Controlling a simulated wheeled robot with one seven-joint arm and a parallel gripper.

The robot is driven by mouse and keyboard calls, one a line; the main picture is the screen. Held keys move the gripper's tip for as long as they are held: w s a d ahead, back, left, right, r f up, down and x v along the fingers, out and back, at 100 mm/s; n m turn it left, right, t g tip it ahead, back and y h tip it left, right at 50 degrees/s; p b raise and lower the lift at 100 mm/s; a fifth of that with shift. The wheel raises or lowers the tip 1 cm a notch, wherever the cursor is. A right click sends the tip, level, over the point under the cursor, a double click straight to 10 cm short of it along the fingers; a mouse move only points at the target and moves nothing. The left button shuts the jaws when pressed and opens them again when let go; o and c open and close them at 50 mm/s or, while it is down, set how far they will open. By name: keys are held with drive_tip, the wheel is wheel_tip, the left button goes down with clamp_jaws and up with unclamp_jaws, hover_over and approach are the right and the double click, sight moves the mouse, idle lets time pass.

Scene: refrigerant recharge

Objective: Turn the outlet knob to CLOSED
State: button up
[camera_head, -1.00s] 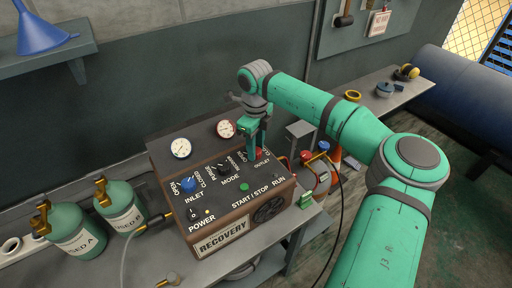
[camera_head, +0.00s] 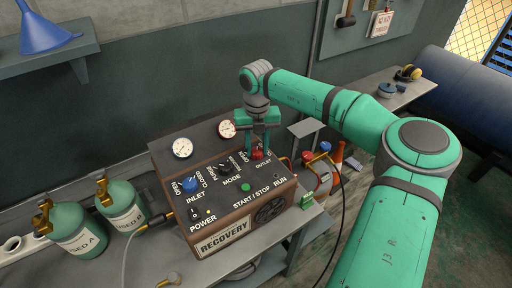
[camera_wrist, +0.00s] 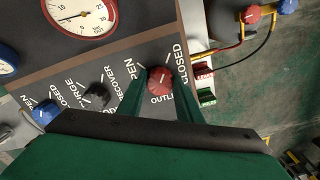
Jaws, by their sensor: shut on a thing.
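The recovery machine (camera_head: 222,243) stands on the bench with its control panel facing up. Its red outlet knob (camera_head: 257,154) is at the panel's right, beside the OUTLET label. In the wrist view the same red knob (camera_wrist: 160,78) sits between my green fingers, with OPEN printed to its left and CLOSED to its right. The knob's small white mark is too small to read surely. My gripper (camera_head: 259,150) points down from above and is shut on the knob; it also shows in the wrist view (camera_wrist: 160,88). The fingers partly cover the lettering.
The blue inlet knob (camera_head: 189,185), black mode knob (camera_head: 225,169) and green start/stop button (camera_head: 245,188) share the panel. Two gauges (camera_head: 182,148) stand behind. Green cylinders (camera_head: 76,232) stand at left. Hoses and a small red-and-blue-knobbed manifold (camera_head: 316,152) are at right.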

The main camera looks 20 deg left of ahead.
sight(256, 150)
drive_tip(key=shift+s+a+r+m, duration=0.1)
drive_tip(key=shift+a+m, duration=0.05)
drive_tip(key=shift+m, duration=0.65)
drive_tip(key=shift+s, duration=0.1)
drive_tip(key=o, duration=1)
drive_tip(key=shift+o, duration=0.2)
wheel_tip(256, 150, up, 11)
drive_tip(key=shift+f, duration=0.2)
